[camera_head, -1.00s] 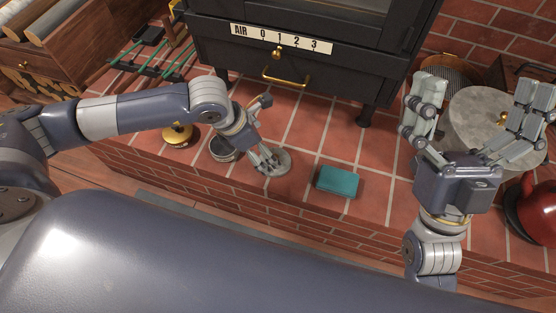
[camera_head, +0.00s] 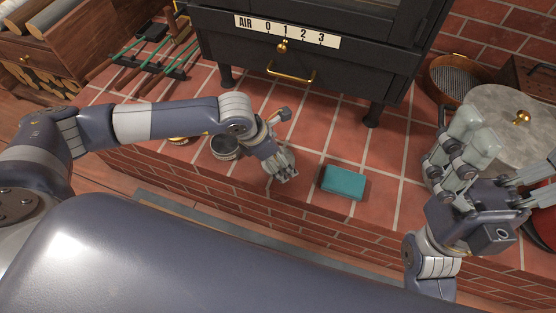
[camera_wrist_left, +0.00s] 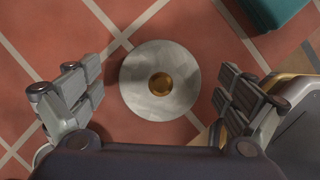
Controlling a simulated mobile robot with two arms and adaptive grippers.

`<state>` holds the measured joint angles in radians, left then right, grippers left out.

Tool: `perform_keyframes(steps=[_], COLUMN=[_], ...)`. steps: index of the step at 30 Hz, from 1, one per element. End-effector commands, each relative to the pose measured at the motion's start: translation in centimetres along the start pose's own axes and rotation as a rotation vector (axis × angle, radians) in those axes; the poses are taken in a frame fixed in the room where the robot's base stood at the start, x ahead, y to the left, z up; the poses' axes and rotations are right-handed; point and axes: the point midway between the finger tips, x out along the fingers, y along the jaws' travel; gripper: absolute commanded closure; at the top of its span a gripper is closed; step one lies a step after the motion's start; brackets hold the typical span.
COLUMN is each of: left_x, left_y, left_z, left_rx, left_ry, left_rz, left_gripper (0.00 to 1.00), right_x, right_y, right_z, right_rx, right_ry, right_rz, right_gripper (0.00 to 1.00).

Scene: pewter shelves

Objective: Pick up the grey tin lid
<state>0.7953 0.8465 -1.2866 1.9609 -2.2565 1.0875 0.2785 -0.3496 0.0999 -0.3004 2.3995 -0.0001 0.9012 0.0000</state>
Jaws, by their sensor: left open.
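The grey tin lid (camera_wrist_left: 140,98) is a round grey disc with a brass knob, lying on the red tiles in the left wrist view. My left gripper (camera_wrist_left: 157,84) is open, with one finger on each side of the lid and a gap to both edges. In the head view my left gripper (camera_head: 282,172) is over the lid's spot and hides most or all of it. An open round tin (camera_head: 225,147) stands just left of the gripper. My right gripper (camera_head: 508,152) is open and empty at the right.
A teal box (camera_head: 343,182) lies right of the left gripper and shows in the wrist view's top right (camera_wrist_left: 273,10). A black stove (camera_head: 310,75) stands behind. A larger grey lid with a brass knob (camera_head: 502,110) is at the right. The hearth's front edge is close.

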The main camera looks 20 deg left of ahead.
Motion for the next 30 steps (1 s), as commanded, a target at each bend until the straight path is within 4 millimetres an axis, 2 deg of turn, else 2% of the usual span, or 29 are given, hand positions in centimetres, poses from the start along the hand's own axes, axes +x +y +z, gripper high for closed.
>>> perform_keyframes(steps=[5, 11, 12, 14, 15, 23, 30], left_x=[-0.1, -0.1, 0.0, 0.0, 0.0, -0.1, -2.1], left_y=[0.0, 0.0, 0.0, 0.0, 0.0, -0.1, -0.1], left_z=[0.0, 0.0, 0.0, 0.0, 0.0, -0.1, 0.8], left_rx=[0.000, 0.000, 0.000, 0.000, 0.000, 0.000, 0.000], left_ry=[0.000, 0.000, 0.000, 0.001, 0.001, 0.003, 0.001], left_rz=[0.000, -0.001, -0.001, -0.001, -0.001, -0.002, -0.001], left_gripper=[0.03, 0.46, 0.48, 0.49, 0.52, 0.53, 0.53], right_x=[0.1, 0.1, 0.1, 0.1, 0.1, 0.1, 1.3], right_y=[0.0, 0.0, 0.0, 0.0, 0.0, 0.0, 0.0], right_z=[0.0, 0.0, 0.0, 0.0, 0.0, 0.0, -0.2], right_rx=[0.000, 0.000, 0.000, 0.000, 0.000, 0.000, 0.000], right_ry=[-0.001, -0.001, -0.001, -0.001, -0.001, -0.001, -0.002], right_rz=[0.000, 0.000, 0.000, 0.000, 0.000, 0.000, 0.000], right_gripper=[0.00, 0.00, 0.00, 0.00, 0.00, 0.00, 0.00])
